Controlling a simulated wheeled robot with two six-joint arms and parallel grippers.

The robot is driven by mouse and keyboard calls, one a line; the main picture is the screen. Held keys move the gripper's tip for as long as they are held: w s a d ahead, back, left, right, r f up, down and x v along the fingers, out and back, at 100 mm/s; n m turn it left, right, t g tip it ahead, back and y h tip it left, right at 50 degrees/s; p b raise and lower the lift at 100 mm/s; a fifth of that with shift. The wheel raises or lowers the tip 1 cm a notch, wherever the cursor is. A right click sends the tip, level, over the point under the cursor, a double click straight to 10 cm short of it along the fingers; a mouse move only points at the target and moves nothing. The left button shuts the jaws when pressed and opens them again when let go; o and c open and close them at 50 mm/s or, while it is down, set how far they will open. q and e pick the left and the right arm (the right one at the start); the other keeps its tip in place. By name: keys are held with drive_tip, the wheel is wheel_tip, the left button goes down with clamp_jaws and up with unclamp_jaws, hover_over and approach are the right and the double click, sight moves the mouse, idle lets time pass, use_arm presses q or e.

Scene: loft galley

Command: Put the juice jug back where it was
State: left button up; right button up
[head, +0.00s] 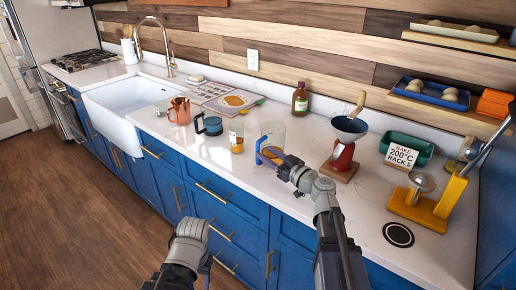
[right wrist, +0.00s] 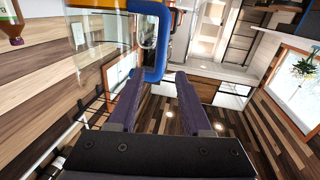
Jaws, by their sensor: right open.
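The juice jug (head: 273,133) is a clear jug with a blue handle, standing upright on the white counter. In the right wrist view the picture is turned over; the jug's blue handle (right wrist: 162,45) and some orange juice (right wrist: 98,4) in it show at the top. My right gripper (head: 269,157) is at the jug's handle side. Its open fingers (right wrist: 158,78) have the handle at or just beyond their tips; I cannot tell whether they touch it. My left gripper (head: 206,270) hangs low in front of the blue cabinets, its fingers mostly hidden.
A brown bottle (head: 300,100) stands behind. Bare counter lies near the round black disc (head: 398,235).

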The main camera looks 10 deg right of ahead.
drive_tip(key=shift+v, duration=1.85)
